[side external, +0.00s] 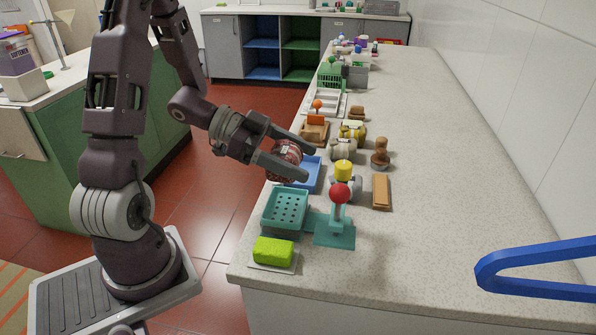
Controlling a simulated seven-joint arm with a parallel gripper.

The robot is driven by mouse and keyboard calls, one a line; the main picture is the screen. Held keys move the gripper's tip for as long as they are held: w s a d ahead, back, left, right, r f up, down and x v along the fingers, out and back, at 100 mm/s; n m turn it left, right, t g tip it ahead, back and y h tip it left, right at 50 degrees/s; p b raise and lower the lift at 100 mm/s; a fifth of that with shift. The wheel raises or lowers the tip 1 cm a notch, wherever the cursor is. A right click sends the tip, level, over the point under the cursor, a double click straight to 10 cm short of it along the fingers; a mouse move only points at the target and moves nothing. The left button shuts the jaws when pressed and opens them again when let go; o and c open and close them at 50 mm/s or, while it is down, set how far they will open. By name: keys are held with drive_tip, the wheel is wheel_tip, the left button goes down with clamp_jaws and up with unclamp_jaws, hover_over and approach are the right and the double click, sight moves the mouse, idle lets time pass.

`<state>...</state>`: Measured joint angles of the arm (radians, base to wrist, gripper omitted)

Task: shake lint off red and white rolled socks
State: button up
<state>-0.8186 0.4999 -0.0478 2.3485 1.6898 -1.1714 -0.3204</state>
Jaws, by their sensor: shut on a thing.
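The red and white rolled socks (285,159) are a dark red bundle with a pale patch. They are between the two fingers of my gripper (292,161), which is shut on them. My gripper holds them above the blue tray (311,173), near the counter's left edge. The fingers and the socks hide part of the tray. The gap between the socks and the tray is hard to judge from this view.
A teal perforated tray (285,209), a red-knobbed lever (339,193) and a green sponge (273,250) stand at the near end. A yellow-topped item (344,168) and a wooden brush (381,191) lie right of the blue tray.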

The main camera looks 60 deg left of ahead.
drive_tip(key=o, duration=0.6)
drive_tip(key=shift+c, duration=1.4)
drive_tip(key=shift+r, duration=3)
